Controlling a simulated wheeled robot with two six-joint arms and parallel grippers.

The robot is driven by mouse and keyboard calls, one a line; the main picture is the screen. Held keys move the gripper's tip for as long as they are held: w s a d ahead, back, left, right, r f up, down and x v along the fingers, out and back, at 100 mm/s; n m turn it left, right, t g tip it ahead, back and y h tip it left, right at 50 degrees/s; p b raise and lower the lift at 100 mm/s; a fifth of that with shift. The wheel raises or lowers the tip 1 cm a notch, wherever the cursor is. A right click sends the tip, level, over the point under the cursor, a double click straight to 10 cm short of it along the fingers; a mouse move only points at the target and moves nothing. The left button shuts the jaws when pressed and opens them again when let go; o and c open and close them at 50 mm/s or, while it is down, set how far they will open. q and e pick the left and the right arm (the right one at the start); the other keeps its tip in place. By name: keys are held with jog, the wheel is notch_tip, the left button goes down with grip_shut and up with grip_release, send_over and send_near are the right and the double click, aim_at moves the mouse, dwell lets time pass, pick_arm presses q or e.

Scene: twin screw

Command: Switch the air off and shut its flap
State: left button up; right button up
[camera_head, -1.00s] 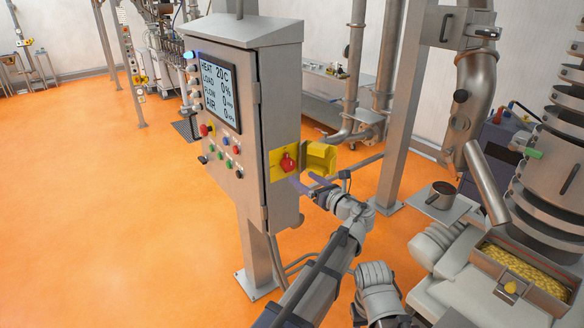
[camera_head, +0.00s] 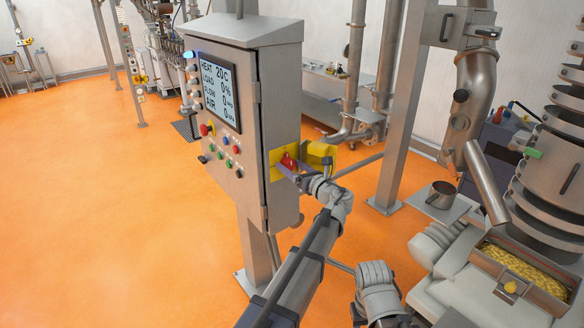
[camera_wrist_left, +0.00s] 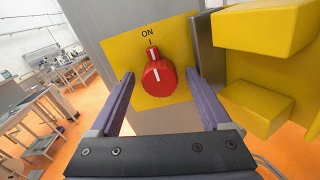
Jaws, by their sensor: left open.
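The red rotary knob (camera_wrist_left: 158,75) sits on a yellow plate (camera_wrist_left: 122,47) marked ON on the cabinet's side. Its white mark points up, roughly toward ON. It also shows in the head view (camera_head: 288,161), partly covered by my gripper. The yellow flap (camera_wrist_left: 265,65) stands open to the right of the plate; it shows in the head view too (camera_head: 318,154). My left gripper (camera_wrist_left: 161,76) is open, with one purple finger on each side of the knob; I cannot tell if they touch it.
The grey control cabinet (camera_head: 274,95) has a screen (camera_head: 221,93) and several buttons on its front. A steel post (camera_head: 392,130) stands to the right. A tray of yellow pellets (camera_head: 522,268) and a metal mug (camera_head: 441,194) are at the right. The orange floor at left is clear.

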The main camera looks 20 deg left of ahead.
pick_arm(q)
grip_shut()
dwell(0.7)
